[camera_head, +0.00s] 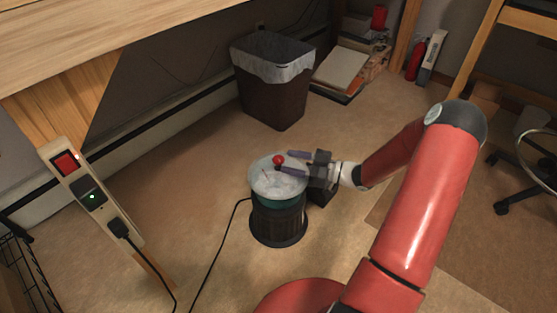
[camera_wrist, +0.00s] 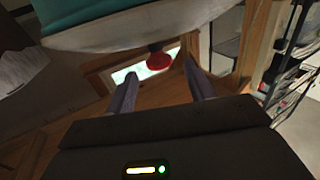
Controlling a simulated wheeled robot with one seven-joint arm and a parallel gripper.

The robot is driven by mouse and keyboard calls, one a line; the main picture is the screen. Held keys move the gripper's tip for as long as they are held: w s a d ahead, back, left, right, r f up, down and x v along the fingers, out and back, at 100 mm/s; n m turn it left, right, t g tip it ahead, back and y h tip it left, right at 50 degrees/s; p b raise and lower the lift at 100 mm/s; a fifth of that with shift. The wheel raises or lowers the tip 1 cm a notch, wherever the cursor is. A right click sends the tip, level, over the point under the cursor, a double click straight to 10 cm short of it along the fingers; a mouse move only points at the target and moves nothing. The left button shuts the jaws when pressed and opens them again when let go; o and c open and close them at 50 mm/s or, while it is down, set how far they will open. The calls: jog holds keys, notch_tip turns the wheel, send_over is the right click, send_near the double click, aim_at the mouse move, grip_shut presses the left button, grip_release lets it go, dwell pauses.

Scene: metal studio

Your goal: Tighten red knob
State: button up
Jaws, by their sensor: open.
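The red knob (camera_head: 279,159) sits on top of the pale round lid (camera_head: 268,184) of a dark ribbed canister (camera_head: 278,222) with a green band, standing on the floor. In the wrist view the knob (camera_wrist: 160,61) shows beside the pale lid (camera_wrist: 140,30), which fills the upper part. My gripper (camera_head: 286,161) reaches in from the right just over the lid, open. In the wrist view its two fingertips (camera_wrist: 160,72) lie left and right of the knob, with gaps on both sides. I cannot tell whether the knob is fully between the fingers in depth.
A wooden leg at left carries a power strip (camera_head: 92,197) with a red switch and a plugged black cable running across the floor. A lined trash bin (camera_head: 272,95) stands behind the canister. Books (camera_head: 340,70) and a fire extinguisher (camera_head: 416,61) are farther back. Floor around the canister is mostly clear.

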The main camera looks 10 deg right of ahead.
aim_at(278, 159)
jog(key=x, duration=0.5)
jog(key=c, duration=1)
